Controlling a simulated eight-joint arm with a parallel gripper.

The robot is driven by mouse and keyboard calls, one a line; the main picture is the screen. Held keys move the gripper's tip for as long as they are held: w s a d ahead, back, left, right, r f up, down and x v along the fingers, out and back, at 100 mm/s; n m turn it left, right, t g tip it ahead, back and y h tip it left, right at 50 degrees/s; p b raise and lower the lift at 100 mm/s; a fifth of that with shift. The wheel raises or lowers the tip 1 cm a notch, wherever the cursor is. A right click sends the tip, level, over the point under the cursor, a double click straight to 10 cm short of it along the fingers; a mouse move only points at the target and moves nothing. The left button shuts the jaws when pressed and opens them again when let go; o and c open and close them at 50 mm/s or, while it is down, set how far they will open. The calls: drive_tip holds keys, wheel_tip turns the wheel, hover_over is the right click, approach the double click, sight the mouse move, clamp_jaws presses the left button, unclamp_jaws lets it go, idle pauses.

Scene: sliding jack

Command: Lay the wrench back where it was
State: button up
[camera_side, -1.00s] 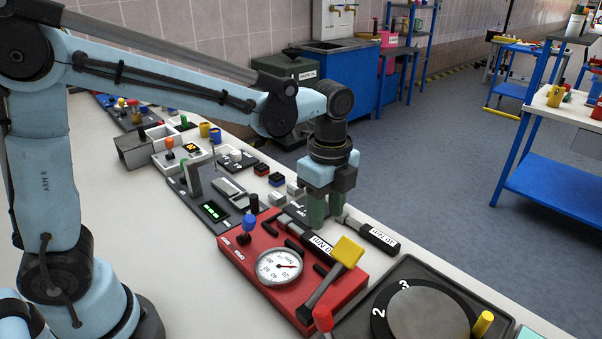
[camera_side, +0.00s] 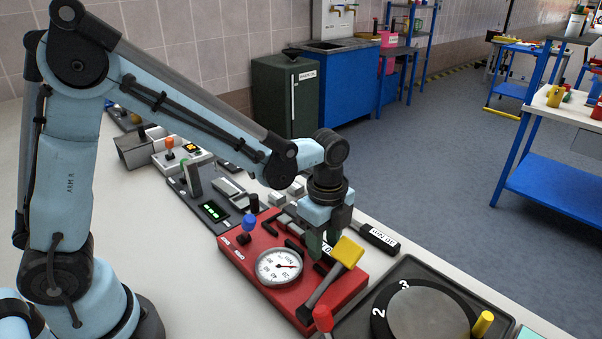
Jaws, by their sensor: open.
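A black-handled wrench (camera_side: 379,239) with a white label reading "30 Nm" lies on the bench behind the red box. A second labelled wrench (camera_side: 290,226) lies across the back of the red box (camera_side: 250,262); my fingers hide much of its handle and label. My gripper (camera_side: 323,247) points down over the back right of the red box. Its two green fingers are open and stand at the second wrench's handle; I cannot tell whether they touch it. I cannot tell which wrench is meant.
A yellow-ended lever (camera_side: 346,252) on the red box rises close to the right of my fingers. A round dial (camera_side: 279,267) and a blue knob (camera_side: 249,222) are on the box. A dark turntable unit (camera_side: 425,312) stands to the right. The bench's near left is bare.

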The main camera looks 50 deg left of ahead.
clamp_jaws()
drive_tip(key=shift+r, duration=2.55)
